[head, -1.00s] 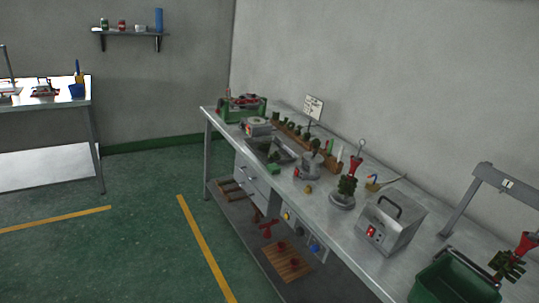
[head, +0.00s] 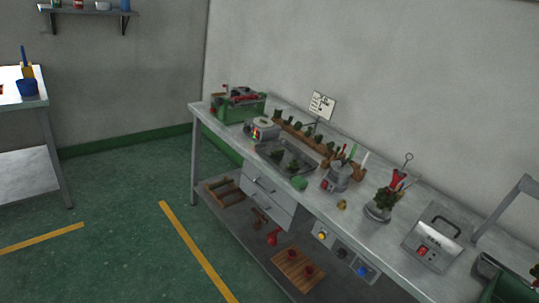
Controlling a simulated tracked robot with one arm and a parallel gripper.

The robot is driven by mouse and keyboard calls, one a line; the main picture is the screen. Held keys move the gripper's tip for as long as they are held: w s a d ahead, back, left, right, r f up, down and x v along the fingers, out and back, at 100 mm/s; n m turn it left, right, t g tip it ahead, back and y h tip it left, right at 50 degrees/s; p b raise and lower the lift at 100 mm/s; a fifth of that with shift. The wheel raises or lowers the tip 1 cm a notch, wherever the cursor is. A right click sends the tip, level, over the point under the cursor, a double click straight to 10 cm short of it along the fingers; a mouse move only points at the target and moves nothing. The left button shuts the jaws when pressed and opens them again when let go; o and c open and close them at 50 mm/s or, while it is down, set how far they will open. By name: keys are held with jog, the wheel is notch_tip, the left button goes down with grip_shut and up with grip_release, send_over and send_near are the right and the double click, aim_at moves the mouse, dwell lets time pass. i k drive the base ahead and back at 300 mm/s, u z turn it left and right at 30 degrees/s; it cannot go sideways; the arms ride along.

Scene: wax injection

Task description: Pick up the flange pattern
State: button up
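The workbench (head: 385,239) runs along the right wall. Several small green pieces lie in a dark shallow tray (head: 262,149) in its middle, and more green pieces stand on a long wooden rack (head: 310,139) behind it. A single green piece (head: 299,183) lies on the bench at the tray's front right corner. I cannot tell which of these is the flange pattern; they are too small at this distance. My gripper is not in view.
The green floor (head: 120,220) at left is open, with yellow lines.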

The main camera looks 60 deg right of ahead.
aim_at(295, 164)
jog(key=z, duration=0.1)
jog(key=i, duration=1.3)
jog(key=z, duration=0.9)
jog(key=i, duration=1)
jog(key=z, duration=1)
jog(key=i, duration=0.5)
jog(key=z, duration=0.35)
